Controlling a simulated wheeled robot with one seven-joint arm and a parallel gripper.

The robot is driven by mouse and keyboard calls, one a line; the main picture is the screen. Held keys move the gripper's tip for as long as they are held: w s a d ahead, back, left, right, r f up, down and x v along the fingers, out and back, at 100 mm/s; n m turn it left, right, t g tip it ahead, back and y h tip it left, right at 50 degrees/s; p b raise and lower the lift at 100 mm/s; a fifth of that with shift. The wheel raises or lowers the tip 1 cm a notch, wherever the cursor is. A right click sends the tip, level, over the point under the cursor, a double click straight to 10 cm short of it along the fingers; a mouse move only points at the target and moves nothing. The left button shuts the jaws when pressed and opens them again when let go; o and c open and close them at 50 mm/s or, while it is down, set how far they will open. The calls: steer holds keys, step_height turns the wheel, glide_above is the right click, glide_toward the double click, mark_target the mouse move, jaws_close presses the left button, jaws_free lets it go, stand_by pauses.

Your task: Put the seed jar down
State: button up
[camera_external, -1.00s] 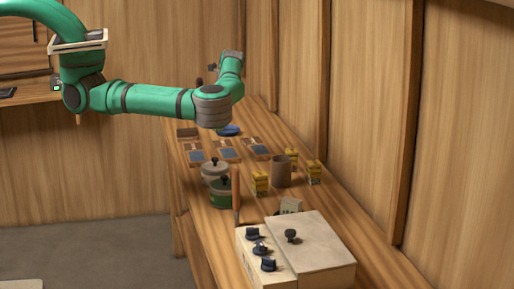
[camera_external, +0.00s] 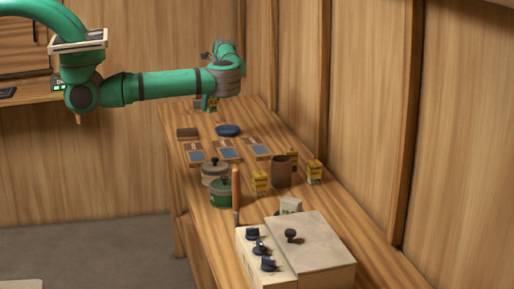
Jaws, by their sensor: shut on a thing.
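My arm reaches over the far end of the wooden bench (camera_external: 204,254), and its wrist bends down behind the forearm. My gripper (camera_external: 207,98) is small, far off and mostly hidden there. It is shut on a small brownish thing (camera_external: 198,104), seemingly the seed jar, low over or at the bench top. I cannot tell whether the jar touches the bench. Its shape and lid are too small to make out.
Nearest the jar are a brown block (camera_external: 188,133) and a blue dish (camera_external: 228,130). Closer stand several small trays, a pale lidded pot (camera_external: 214,178), a green lidded pot (camera_external: 221,195), a brown cup (camera_external: 281,172), yellow packets (camera_external: 314,172) and a large box (camera_external: 318,246).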

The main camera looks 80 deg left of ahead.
steer(key=w+a+f, duration=0.2)
steer(key=w+a, duration=0.1)
steer(key=w, duration=0.1)
steer(key=shift+w+a+f, duration=0.15)
steer(key=shift+a+f, duration=0.1)
steer(key=shift+a, duration=0.05)
steer(key=w+a+f, duration=0.1)
steer(key=w+f, duration=0.1)
steer(key=f, duration=0.1)
steer(key=w+a+f, duration=0.1)
steer(key=f, duration=0.1)
steer(key=shift+w+a, duration=0.25)
steer(key=shift+a, duration=0.1)
steer(key=shift+w+a+f, duration=0.15)
steer(key=shift+w+f, duration=0.05)
steer(key=shift+f, duration=1.8)
steer(key=shift+f, duration=0.2)
steer(key=o, duration=0.8)
steer(key=shift+r, duration=0.1)
steer(key=v, duration=1.2)
